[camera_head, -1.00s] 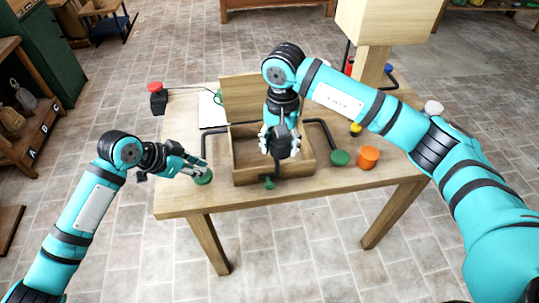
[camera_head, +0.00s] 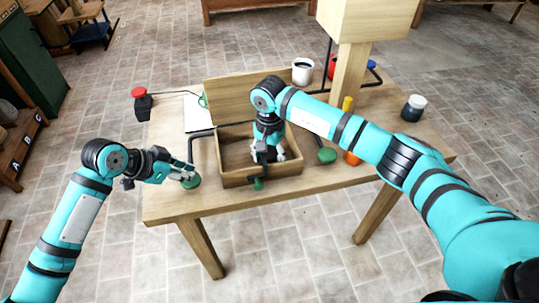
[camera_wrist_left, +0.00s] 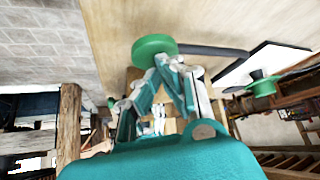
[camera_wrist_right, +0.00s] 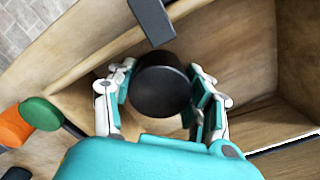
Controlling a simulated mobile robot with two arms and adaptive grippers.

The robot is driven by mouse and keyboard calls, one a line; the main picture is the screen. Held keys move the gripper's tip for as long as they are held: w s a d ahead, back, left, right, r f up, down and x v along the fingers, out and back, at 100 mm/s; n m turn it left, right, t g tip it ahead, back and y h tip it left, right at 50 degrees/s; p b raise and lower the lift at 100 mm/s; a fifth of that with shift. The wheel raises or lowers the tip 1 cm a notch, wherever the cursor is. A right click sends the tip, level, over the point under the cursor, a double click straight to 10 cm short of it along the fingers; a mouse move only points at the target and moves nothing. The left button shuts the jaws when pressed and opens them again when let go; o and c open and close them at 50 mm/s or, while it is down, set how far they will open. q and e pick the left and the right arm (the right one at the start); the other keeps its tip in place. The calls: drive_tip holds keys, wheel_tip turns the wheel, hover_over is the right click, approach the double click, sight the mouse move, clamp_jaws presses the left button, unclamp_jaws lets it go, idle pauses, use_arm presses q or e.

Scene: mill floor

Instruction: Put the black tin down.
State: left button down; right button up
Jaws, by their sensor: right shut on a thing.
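The black tin (camera_wrist_right: 160,88) is between the fingers of my right gripper (camera_wrist_right: 160,95) in the right wrist view, with its dark round face showing. In the head view my right gripper (camera_head: 268,158) reaches down inside the open wooden box (camera_head: 232,178), and I cannot make out the tin there. Whether the tin touches the box floor is unclear. My left gripper (camera_head: 186,175) is beside the left green knob (camera_head: 191,182) at the table's left side. In the left wrist view its fingers (camera_wrist_left: 170,62) come together just short of that knob (camera_wrist_left: 153,46).
Black bars with green knobs flank the box, and one (camera_head: 258,184) stands at its front wall. A white cup (camera_head: 302,71), an orange cylinder (camera_head: 352,158) and a dark jar with a white lid (camera_head: 413,108) stand on the table (camera_head: 165,205). A wooden post (camera_head: 352,80) rises behind.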

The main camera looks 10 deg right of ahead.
sight(270, 152)
drive_tip(key=shift+f, duration=0.1)
drive_tip(key=o, duration=1.2)
wheel_tip(270, 152, up, 12)
drive_tip(key=shift+r, duration=0.2)
drive_tip(key=s+r, duration=0.8)
drive_tip(key=r, duration=0.2)
idle(0.5)
